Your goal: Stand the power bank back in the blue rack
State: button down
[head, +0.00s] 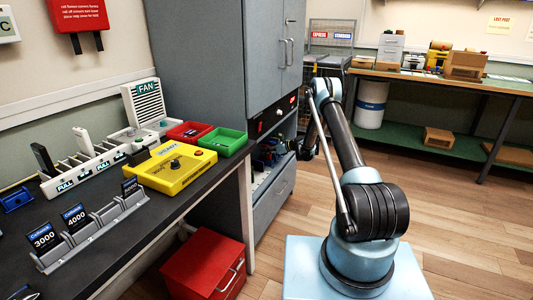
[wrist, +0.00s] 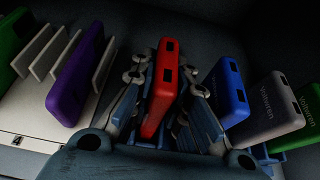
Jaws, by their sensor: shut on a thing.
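In the wrist view my gripper (wrist: 165,105) is shut on a red power bank (wrist: 160,98), which stands between its two fingers with its top end sticking up. A blue power bank (wrist: 232,92), a grey one (wrist: 268,107) and a green one (wrist: 310,100) lean in a row to the right. A bit of a blue rack (wrist: 270,157) shows below them; most of it is hidden. I cannot tell whether the red power bank touches the rack. In the head view my gripper (head: 268,150) is at the open drawer under the grey cabinet, small and partly hidden.
A white rack with upright fins (wrist: 50,50) stands at the left of the wrist view, holding a purple power bank (wrist: 76,78) and a green one at the edge. A black counter (head: 110,265) with a yellow box (head: 172,168) is left. A red cabinet (head: 203,268) stands below it.

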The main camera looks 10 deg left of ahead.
jog(key=shift+f, duration=0.2)
dwell(0.3)
jog(key=c, duration=1.5)
grip_release()
jog(key=shift+o, duration=0.2)
jog(key=shift+d, duration=0.1)
